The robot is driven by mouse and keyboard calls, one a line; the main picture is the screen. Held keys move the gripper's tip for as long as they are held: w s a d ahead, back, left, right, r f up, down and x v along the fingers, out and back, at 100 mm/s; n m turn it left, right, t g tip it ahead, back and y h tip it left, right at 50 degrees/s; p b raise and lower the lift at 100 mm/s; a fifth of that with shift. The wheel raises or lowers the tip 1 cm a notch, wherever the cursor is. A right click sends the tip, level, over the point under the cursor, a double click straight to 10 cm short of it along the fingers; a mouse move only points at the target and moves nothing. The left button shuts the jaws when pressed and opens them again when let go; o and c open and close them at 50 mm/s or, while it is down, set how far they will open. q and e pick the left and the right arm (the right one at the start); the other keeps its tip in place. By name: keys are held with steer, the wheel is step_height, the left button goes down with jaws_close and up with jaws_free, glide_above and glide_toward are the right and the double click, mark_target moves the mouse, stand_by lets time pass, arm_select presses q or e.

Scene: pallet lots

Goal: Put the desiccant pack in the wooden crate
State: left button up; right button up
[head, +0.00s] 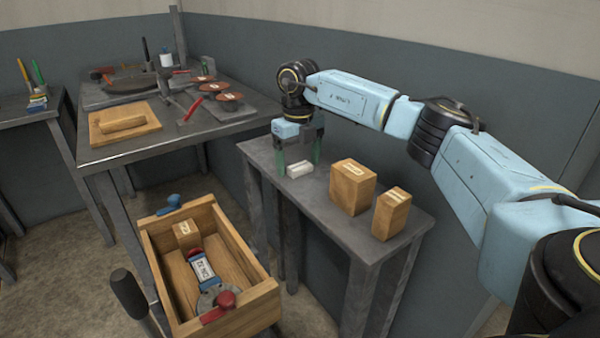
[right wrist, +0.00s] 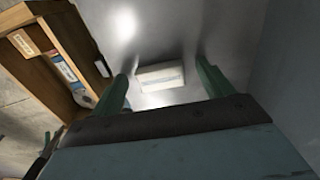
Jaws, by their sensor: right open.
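The desiccant pack appears to be the small white block (head: 299,169) lying on the narrow grey side table. It also shows in the right wrist view (right wrist: 161,76), between and beyond the fingers. My right gripper (head: 298,163) is open, pointing down over the table, with its green fingers on either side of the white block. I cannot tell whether they touch it. In the right wrist view the gap between the fingers (right wrist: 163,90) is empty. The wooden crate (head: 246,305) stands lower, in front of the table. It holds a small carton, a blue-and-white labelled item and a red-and-grey tool. My left gripper is not in view.
Two cardboard boxes, a larger one (head: 352,187) and a smaller one (head: 391,213), stand on the side table (head: 345,231) right of the gripper. A larger workbench (head: 150,143) at the left holds a wooden board, discs and tools. A blue-handled thing (head: 170,204) lies at the crate's far rim.

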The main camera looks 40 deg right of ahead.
mark_target(299, 164)
steer(key=shift+f, duration=0.1)
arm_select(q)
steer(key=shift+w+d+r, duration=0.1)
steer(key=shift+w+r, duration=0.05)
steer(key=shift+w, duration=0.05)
arm_select(e)
steer(key=shift+c, duration=0.4)
steer(key=c, duration=1.1)
steer(key=shift+o, duration=0.2)
